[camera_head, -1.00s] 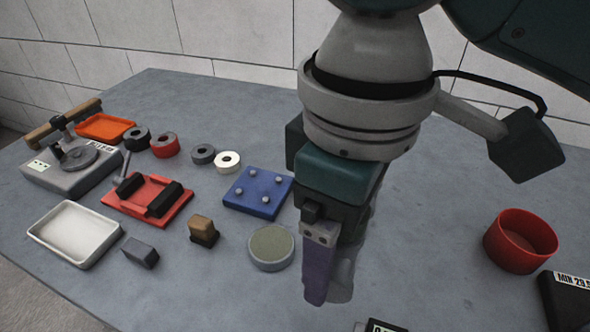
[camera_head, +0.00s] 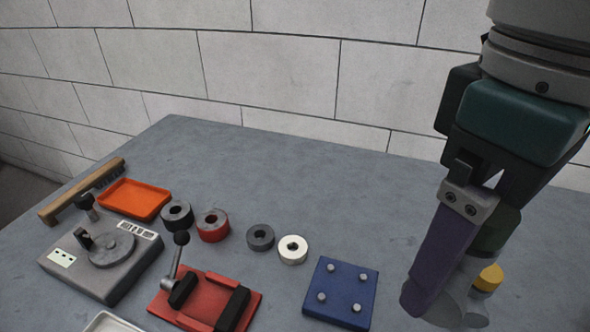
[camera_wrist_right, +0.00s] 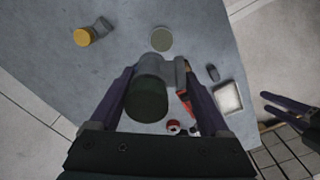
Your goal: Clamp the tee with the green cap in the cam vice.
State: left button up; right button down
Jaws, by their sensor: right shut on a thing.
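My right gripper (camera_head: 432,300) is shut on a grey tee with a dark green cap (camera_head: 497,230). In the right wrist view the green cap (camera_wrist_right: 147,100) and the grey tee body (camera_wrist_right: 172,72) sit between its purple fingers. The fingers hide part of the tee in the head view. The cam vice (camera_head: 210,298), red with black jaws and a ball-knobbed lever, stands left of the gripper with nothing between its jaws. It is mostly hidden in the right wrist view. My left gripper (camera_wrist_right: 266,103) shows at the right of the right wrist view, fingers apart and empty.
A yellow-capped piece (camera_head: 488,276) lies near the right gripper. A blue pegged plate (camera_head: 341,292) stands between gripper and vice. Several rings, a grey cam fixture (camera_head: 100,262), an orange tray (camera_head: 133,199) and a brush (camera_head: 82,190) are left. The back table is clear.

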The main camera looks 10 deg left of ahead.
aim_at(209, 304)
jog(key=i+j+z, duration=0.15)
jog(key=j+z, duration=0.25)
jog(key=j, duration=0.2)
jog(key=j+z, duration=0.45)
jog(key=j, duration=0.2)
jog(key=j+z, duration=0.4)
jog(key=j, duration=0.25)
jog(key=k+j+z, duration=0.15)
jog(key=j+z, duration=0.3)
jog(key=j, duration=0.2)
